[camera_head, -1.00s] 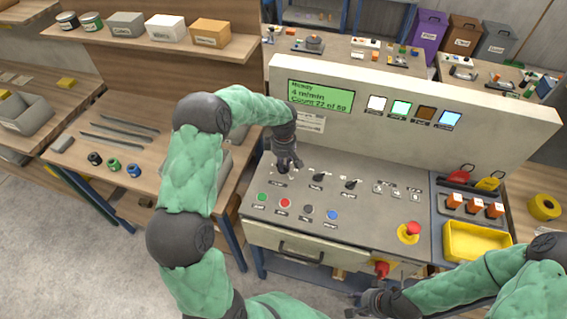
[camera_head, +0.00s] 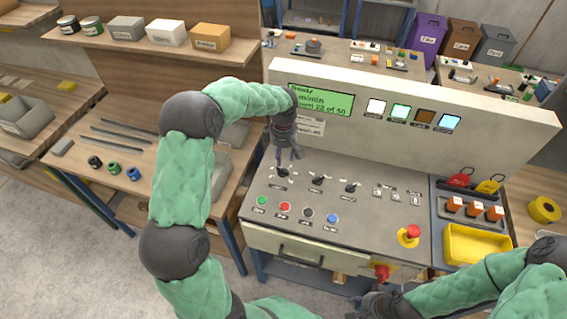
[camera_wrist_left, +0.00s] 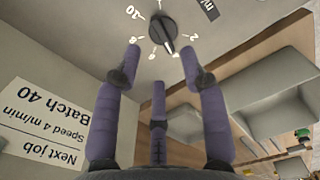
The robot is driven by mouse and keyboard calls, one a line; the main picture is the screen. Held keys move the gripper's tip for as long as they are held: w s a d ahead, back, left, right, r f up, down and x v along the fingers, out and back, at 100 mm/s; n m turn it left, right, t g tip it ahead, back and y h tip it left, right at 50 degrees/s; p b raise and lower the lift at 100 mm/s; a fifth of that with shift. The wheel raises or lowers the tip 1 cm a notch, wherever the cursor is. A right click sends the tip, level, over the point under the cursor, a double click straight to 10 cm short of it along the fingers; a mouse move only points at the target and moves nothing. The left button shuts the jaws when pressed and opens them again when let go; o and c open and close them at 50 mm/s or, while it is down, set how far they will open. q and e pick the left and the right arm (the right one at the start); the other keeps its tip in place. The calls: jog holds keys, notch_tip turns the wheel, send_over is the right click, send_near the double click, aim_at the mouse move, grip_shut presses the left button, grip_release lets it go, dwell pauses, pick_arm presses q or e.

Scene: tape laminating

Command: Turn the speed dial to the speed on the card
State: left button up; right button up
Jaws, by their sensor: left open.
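The speed dial (camera_head: 282,171) is the leftmost black knob on the machine's sloping panel. In the left wrist view the dial (camera_wrist_left: 157,22) has a white-tipped pointer aimed between the small numerals at its lower right; the exact mark is hard to read. The card (camera_wrist_left: 40,125) reads "Next job, Speed 4 m/min, Batch 40"; it also shows behind my left gripper in the head view (camera_head: 316,128). My left gripper (camera_head: 288,154) is open and empty, fingers pointing at the dial but apart from it. My right gripper (camera_head: 368,303) is low at the front, its fingers unclear.
Two more knobs (camera_head: 317,181) (camera_head: 350,188) stand right of the dial. Coloured buttons (camera_head: 285,207) line the panel's front. A red emergency button (camera_head: 411,232) and yellow tray (camera_head: 478,243) are further right.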

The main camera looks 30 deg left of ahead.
pick_arm(q)
jog(key=shift+r, duration=2.8)
